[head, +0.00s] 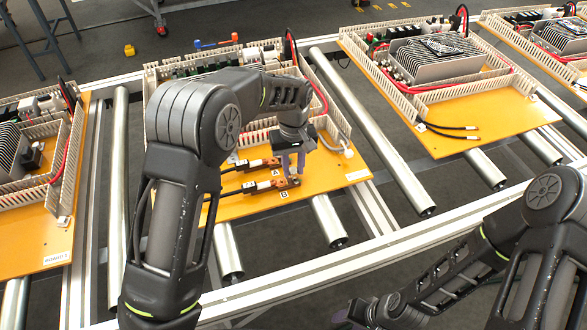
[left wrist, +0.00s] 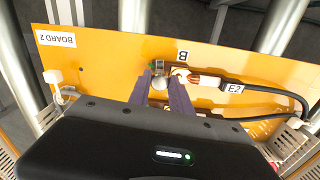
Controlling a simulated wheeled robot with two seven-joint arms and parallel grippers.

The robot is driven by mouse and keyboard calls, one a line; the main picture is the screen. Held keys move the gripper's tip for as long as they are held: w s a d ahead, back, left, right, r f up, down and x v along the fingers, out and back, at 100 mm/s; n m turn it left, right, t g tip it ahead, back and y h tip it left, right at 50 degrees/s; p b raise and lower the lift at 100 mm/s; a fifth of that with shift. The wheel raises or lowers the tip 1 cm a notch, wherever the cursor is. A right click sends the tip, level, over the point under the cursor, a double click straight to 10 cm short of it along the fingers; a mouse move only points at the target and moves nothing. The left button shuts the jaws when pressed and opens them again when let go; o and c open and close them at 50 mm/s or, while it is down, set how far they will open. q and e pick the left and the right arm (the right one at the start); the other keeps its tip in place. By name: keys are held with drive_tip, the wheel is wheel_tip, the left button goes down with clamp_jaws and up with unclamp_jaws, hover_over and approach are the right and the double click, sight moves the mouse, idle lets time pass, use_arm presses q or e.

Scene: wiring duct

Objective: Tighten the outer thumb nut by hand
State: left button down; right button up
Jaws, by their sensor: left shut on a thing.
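My left gripper (head: 292,180) reaches down to the terminals at the front of the middle orange board (head: 235,205). In the left wrist view its two purple-grey fingers (left wrist: 160,80) are shut around a small grey metal piece (left wrist: 158,83), which looks like the thumb nut; the fingers hide much of it. The copper lug (left wrist: 204,81) of the cable marked E2 lies just right of the fingers, by label B (left wrist: 183,56). A second lug (head: 262,163) lies behind, near label A (head: 276,174).
The board rests on steel rollers (head: 327,220) in a metal frame. Slotted white ducts (head: 325,95) and a red cable stand behind the terminals. Similar boards lie left and right (head: 480,120). A white post (left wrist: 52,76) stands left of the fingers.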

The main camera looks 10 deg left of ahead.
use_arm(q)
drive_tip(key=m, duration=0.3)
drive_tip(key=shift+w+r+m+b, duration=0.2)
drive_tip(key=shift+m+b, duration=0.2)
drive_tip(key=m, duration=0.3)
drive_tip(key=shift+a+m+b, duration=0.1)
drive_tip(key=shift+m+b, duration=0.2)
drive_tip(key=shift+b, duration=0.05)
drive_tip(key=m, duration=0.6)
drive_tip(key=shift+r, duration=0.1)
drive_tip(key=m, duration=0.5)
drive_tip(key=shift+m, duration=0.4)
drive_tip(key=m, duration=0.5)
drive_tip(key=shift+w+m, duration=0.1)
drive_tip(key=shift+m, duration=0.3)
drive_tip(key=c, duration=1.5)
unclamp_jaws()
drive_tip(key=o, duration=0.3)
